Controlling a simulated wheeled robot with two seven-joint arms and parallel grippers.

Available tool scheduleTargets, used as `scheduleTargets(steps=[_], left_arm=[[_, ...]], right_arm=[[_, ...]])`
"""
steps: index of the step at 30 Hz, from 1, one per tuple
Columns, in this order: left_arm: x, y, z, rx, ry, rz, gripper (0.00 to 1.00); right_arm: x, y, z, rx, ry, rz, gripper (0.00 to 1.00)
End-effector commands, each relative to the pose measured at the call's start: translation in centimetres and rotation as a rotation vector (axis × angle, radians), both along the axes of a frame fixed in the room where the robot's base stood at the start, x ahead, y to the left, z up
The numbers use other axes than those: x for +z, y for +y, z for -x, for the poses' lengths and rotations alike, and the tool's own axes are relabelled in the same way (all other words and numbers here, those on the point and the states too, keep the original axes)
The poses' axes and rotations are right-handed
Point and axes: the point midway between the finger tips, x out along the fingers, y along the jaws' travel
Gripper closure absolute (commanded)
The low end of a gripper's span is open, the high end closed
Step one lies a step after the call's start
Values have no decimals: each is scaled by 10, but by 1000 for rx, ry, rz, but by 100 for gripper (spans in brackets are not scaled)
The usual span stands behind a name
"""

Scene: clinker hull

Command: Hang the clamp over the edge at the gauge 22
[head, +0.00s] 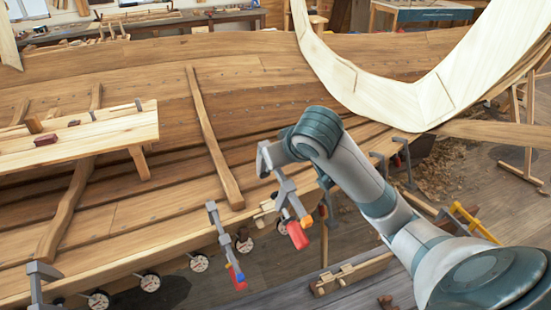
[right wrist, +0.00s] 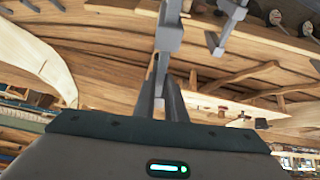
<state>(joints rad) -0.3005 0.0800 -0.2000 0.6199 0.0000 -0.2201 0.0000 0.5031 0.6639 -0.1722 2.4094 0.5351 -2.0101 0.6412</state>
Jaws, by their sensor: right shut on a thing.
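My right gripper (right wrist: 163,92) is shut on a grey metal clamp (right wrist: 166,42), its dark fingers closed around the bar in the right wrist view. In the head view this clamp (head: 285,195), with a red handle and an orange part, hangs tilted beneath my right wrist, in front of the hull's near edge. I cannot tell whether it touches the edge. Several round white gauges (head: 199,262) line that edge; their numbers are too small to read. Another clamp (head: 225,245), with a red and blue handle, hangs on the edge left of mine. My left gripper is out of view.
A grey clamp (head: 40,280) sits on the edge at lower left, and more clamps (head: 378,163) are beyond my right arm. A small bench (head: 120,130) with blocks stands on the planks. A large pale curved timber (head: 390,95) rises at upper right.

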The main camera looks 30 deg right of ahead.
Motion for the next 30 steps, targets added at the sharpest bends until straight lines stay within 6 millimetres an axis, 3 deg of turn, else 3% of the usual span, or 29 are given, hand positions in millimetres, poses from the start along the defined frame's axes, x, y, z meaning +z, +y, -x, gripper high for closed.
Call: scheduleTargets(steps=[14, 30], left_arm=[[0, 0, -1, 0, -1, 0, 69], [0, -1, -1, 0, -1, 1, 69]], right_arm=[[-5, 0, 0, -1, -3, -2, 100], [-41, -1, 0, -1, -1, 0, 100]])
